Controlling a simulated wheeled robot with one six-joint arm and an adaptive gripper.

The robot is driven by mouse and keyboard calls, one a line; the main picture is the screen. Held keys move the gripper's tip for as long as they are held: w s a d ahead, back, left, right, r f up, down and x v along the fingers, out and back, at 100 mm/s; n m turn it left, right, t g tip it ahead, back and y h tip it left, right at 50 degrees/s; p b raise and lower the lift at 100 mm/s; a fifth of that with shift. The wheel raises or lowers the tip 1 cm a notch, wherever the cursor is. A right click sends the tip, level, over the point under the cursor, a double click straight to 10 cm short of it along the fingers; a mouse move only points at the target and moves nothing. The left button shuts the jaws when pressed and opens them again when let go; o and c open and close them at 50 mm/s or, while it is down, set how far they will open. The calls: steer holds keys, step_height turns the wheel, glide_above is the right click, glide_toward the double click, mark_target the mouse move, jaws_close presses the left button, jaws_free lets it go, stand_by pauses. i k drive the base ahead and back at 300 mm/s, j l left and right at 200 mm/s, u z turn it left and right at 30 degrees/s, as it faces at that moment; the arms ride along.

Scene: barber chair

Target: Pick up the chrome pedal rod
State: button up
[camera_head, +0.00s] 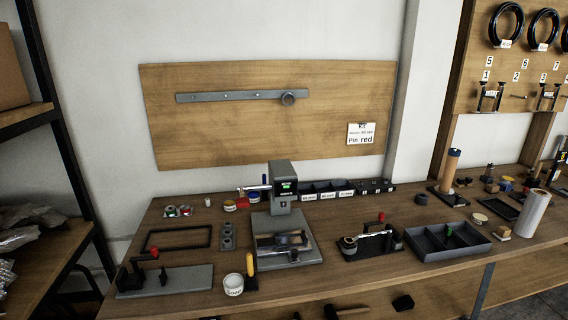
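I cannot make out the chrome pedal rod for certain. A small shiny, silvery bar (376,233) lies across a dark fixture (372,243) with a red-tipped upright, right of the middle of the workbench (190,290); it is too small to tell whether this is the rod. Another glossy part (282,240) lies on the base of the grey press (281,205) at the bench's middle. My gripper is not in view.
A red-handled clamp on a grey plate (166,281) stands front left. A white jar (233,284) and a yellow-handled tool (250,268) stand by the press. A divided dark tray (447,241) and a pale roll (531,213) are at right. A shelf (42,262) borders the left.

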mark_target(371, 236)
steer(key=i+j, duration=0.2)
steer(key=j, duration=0.15)
steer(key=i+j, duration=0.2)
steer(key=j, duration=0.2)
steer(key=i+j, duration=0.2)
steer(key=j, duration=0.15)
steer(key=j+z, duration=0.1)
steer(key=z, duration=1.9)
steer(key=i+j, duration=0.05)
